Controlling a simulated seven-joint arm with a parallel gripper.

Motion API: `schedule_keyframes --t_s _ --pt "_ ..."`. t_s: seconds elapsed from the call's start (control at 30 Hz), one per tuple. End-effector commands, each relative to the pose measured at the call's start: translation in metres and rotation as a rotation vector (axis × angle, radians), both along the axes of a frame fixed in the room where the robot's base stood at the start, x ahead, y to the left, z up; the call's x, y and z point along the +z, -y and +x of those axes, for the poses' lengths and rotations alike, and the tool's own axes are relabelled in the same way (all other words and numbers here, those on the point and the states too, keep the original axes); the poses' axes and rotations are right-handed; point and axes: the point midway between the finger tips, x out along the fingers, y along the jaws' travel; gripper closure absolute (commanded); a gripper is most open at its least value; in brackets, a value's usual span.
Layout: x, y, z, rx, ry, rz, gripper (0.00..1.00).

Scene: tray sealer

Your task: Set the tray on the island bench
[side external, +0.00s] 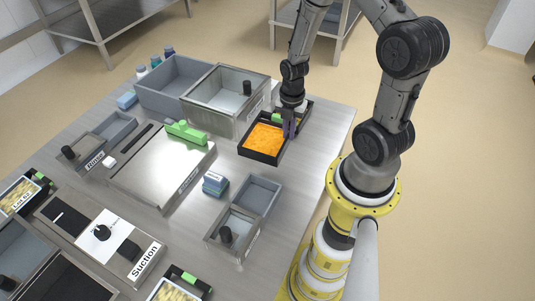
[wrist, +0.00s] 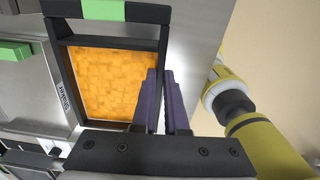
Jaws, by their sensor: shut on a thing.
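A black-rimmed tray (side external: 265,140) filled with orange pieces is at the right side of the steel table, in front of a steel box. It fills the upper left of the wrist view (wrist: 105,124), with a green tab on its far end. My gripper (side external: 290,134) points down at the tray's right side wall. In the wrist view, its two dark fingers (wrist: 160,76) are shut on that wall, one on each side. Whether the tray rests on the table or is slightly raised, I cannot tell. Which surface is the island bench is not marked.
The steel table (side external: 300,193) has bare room right of the tray. A steel box with a clear lid (side external: 226,92) stands close behind. A sealer plate with a green handle (side external: 186,132), blue blocks (side external: 215,184) and small bins (side external: 257,194) are nearby. Steel benches (side external: 97,17) stand beyond.

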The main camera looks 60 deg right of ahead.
Motion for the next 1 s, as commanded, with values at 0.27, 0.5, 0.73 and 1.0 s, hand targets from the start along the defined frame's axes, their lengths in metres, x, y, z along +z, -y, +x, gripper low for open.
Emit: schedule_keyframes --t_s 0.27,0.5,0.73,1.0 --pt "-0.005 -0.008 -0.067 -0.053 0.003 -0.004 1.00" --pt "-0.015 0.000 -0.063 -0.060 0.002 -0.004 1.00" --pt "-0.038 0.031 -0.024 -0.060 0.001 -0.004 1.00" --pt "-0.076 0.060 0.011 -0.060 -0.001 -0.003 1.00"
